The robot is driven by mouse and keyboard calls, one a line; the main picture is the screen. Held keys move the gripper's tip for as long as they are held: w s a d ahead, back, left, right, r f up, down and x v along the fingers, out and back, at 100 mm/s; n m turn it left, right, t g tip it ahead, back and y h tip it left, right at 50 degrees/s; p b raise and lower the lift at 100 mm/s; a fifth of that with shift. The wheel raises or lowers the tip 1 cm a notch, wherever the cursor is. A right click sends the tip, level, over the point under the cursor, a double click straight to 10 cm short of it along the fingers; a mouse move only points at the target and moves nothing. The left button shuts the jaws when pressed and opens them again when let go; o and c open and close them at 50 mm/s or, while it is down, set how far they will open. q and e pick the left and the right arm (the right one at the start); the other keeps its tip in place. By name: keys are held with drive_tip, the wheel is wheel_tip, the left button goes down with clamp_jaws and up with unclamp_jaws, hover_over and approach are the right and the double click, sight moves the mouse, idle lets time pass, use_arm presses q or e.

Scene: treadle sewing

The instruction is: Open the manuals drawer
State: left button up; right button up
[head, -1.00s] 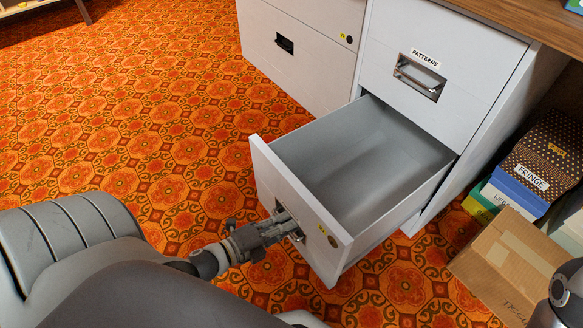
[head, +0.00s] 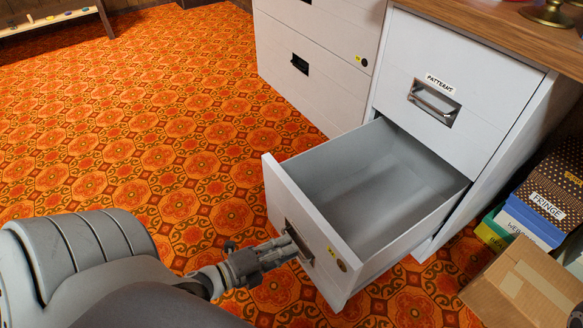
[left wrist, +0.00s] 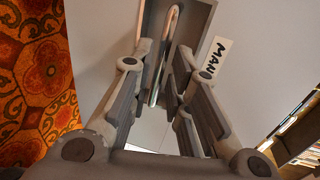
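The manuals drawer (head: 307,222) is the lower drawer of the white cabinet. It stands pulled well out, and the inside that I see is bare grey. Its front carries a label starting "MAN" in the left wrist view (left wrist: 213,58); the rest is cut off by a finger. My left gripper (head: 291,246) is at the drawer's front. In the left wrist view its fingers (left wrist: 164,84) are close together around the metal bar handle (left wrist: 172,28), shut on it as far as I can see. My right gripper is not in view.
The drawer marked "PATTERNS" (head: 423,72) above is shut. Another white cabinet (head: 315,70) stands to the left. A cardboard box (head: 525,285) and stacked boxes, one marked "FRINGE" (head: 550,192), lie right of the drawer. The patterned carpet at left is clear.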

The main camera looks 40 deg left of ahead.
use_arm(q)
drive_tip(key=v, duration=0.9)
drive_tip(key=shift+s, duration=0.1)
